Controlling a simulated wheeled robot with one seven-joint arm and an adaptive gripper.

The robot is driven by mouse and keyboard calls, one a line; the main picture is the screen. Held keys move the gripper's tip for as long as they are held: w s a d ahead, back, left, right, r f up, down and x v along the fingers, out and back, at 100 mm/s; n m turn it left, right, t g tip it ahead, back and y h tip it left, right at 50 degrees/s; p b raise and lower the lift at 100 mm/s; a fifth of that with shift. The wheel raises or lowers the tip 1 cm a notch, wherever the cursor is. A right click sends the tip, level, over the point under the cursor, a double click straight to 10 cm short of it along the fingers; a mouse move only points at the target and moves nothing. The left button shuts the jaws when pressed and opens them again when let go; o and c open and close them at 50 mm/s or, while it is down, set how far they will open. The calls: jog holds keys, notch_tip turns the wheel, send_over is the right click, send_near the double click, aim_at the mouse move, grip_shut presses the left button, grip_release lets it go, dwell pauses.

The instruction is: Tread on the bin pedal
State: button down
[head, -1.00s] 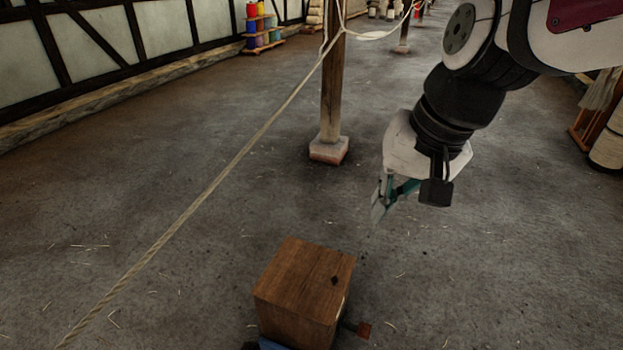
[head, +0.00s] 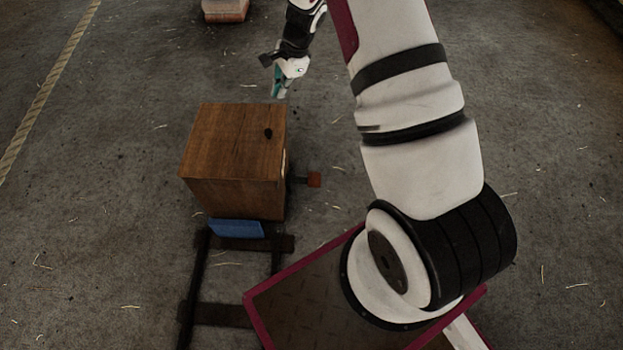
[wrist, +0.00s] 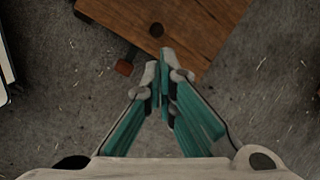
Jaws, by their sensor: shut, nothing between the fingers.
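The bin looks like a brown wooden box (head: 230,150) with a small dark knob on its top; part of it shows at the top of the wrist view (wrist: 180,25). A small reddish-brown pedal (head: 314,179) sticks out on a dark rod low from its right side; it also shows in the wrist view (wrist: 124,67), left of the fingertips. My gripper (head: 279,92) is shut and empty, pointing down near the box's far right corner. In the wrist view its teal fingers (wrist: 165,62) meet in front of the box top, and I cannot tell the gap.
A blue pad (head: 237,228) on a dark frame (head: 215,313) lies close to the box's near side. A post's block foot (head: 225,10) stands beyond the box. The floor right of the pedal is open, with scattered straw.

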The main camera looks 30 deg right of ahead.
jog(key=d+f+m+b, duration=0.2)
jog(key=f, duration=0.7)
jog(key=d+f+m+b, duration=0.1)
jog(key=d+f+b, duration=0.1)
jog(key=f, duration=0.7)
jog(key=m+g+h+b, duration=0.2)
jog(key=m+b, duration=0.2)
send_near(314, 179)
jog(key=shift+s+d+r, duration=0.15)
jog(key=shift+r, duration=0.05)
jog(key=shift+f, duration=0.1)
jog(key=shift+a+f+b, duration=0.15)
jog(key=shift+f+b, duration=0.95)
jog(key=shift+f, duration=0.6)
jog(key=shift+a+f+b, duration=0.15)
jog(key=shift+f+b, duration=0.95)
jog(key=shift+f, duration=0.6)
